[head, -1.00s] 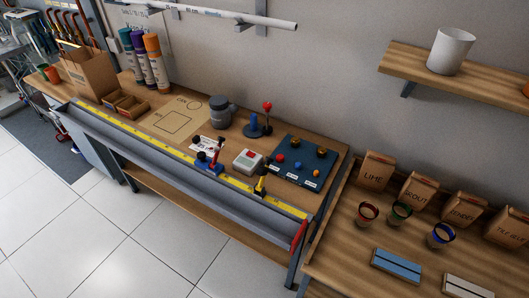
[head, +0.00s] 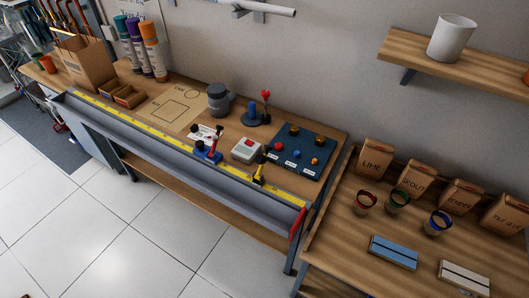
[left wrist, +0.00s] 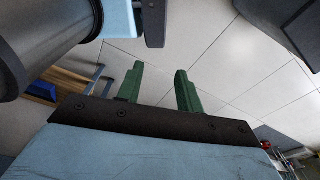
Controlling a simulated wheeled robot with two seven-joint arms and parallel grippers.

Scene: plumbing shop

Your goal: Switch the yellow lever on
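In the head view, a small yellow lever (head: 260,169) with a dark upper end stands at the front edge of the workbench, by the yellow measuring strip. Its exact on or off position is too small to tell. My left gripper (left wrist: 160,88) shows only in the left wrist view, with two green fingers apart and nothing between them, above the tiled floor. My right gripper is in neither view.
Near the lever are a white box with a red button (head: 246,150), a dark panel with knobs (head: 292,166), a red-handled blue device (head: 210,150) and a red-topped lever (head: 265,104). A right-hand table holds bags and cups. The tiled floor (head: 120,225) in front is clear.

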